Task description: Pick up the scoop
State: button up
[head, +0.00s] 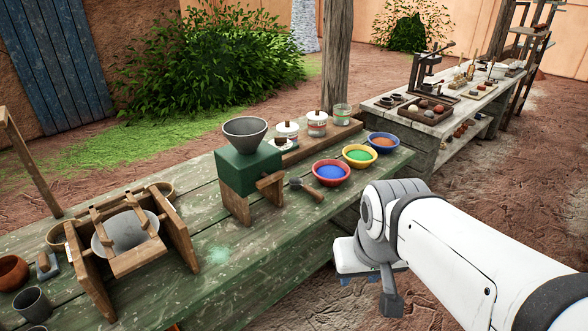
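A small scoop (308,190) with a dark metal head lies on the green wooden table (238,262). It is to the right of the green box-shaped mill (247,172) with a grey funnel and in front of the red bowl of blue powder (331,173). My gripper (390,303) is at the lower middle right, beyond the table's front edge, apart from the scoop. One dark grey finger shows pointing down; the rest is hidden by my white arm, so its opening cannot be made out.
A yellow bowl of green powder (360,156) and a blue bowl of orange powder (384,142) stand near the scoop. Jars (317,123) are behind. A wooden frame with a grey drum (125,233) stands at left. A second table (435,123) is farther back.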

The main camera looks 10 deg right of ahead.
aim_at(295, 183)
jog(key=z, duration=0.05)
jog(key=i, duration=1)
jog(key=u, duration=0.05)
